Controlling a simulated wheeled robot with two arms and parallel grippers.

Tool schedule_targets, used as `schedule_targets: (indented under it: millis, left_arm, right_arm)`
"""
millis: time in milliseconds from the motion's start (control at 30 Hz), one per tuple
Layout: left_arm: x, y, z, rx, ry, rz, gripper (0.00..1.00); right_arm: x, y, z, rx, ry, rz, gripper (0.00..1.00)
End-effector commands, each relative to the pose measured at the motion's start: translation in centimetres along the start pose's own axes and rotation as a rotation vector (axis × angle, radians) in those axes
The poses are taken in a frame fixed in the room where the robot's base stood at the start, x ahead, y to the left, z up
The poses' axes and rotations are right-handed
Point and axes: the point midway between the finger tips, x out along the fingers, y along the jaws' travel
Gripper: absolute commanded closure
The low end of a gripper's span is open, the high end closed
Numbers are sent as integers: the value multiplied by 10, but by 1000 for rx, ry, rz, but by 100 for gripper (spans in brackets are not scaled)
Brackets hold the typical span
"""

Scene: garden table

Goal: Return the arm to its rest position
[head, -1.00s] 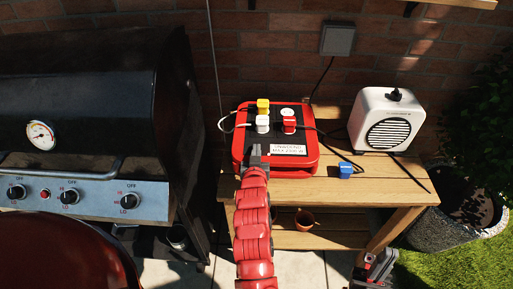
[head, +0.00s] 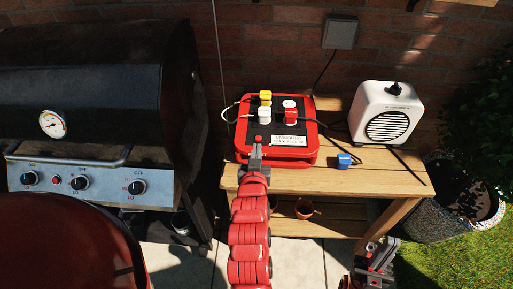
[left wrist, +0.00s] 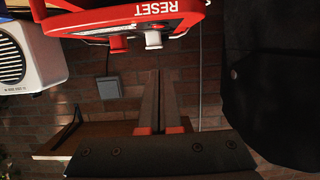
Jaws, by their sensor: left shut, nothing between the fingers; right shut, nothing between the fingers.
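My left arm reaches up from the bottom middle of the head view. Its left gripper (head: 257,152) is shut and empty, in front of the near edge of the red power box (head: 242,150). In the left wrist view the shut fingers (left wrist: 160,95) have nothing between them, and the box (left wrist: 130,20) appears upside down, apart from them. My right gripper (head: 380,255) is at the lower right of the head view, shut and empty, in front of the wooden table's right side.
The box carries a yellow plug (head: 265,97), a white plug (head: 264,115) and a red plug (head: 291,116). A blue plug (head: 344,161) and a white heater (head: 386,113) are on the wooden table (head: 400,185). A black grill (head: 95,90) stands left, a planter (head: 450,215) right.

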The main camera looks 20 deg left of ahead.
Motion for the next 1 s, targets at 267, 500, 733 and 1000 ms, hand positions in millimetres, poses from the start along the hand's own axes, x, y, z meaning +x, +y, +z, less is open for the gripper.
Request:
schedule_targets:
  millis: [267, 500, 733, 1000]
  left_arm:
    - [-5, 0, 0, 0, 2, -1, 100]
    - [-5, -1, -1, 0, 3, -1, 100]
    - [-4, 6, -13, 14, 64, 10, 100]
    - [-35, 65, -94, 65, 603, 159, 100]
  right_arm:
    - [4, 0, -1, 0, 0, 0, 100]
    - [4, 0, -1, 0, -1, 0, 100]
    - [4, 0, -1, 0, 0, 0, 100]
    - [4, 0, -1, 0, 0, 0, 100]
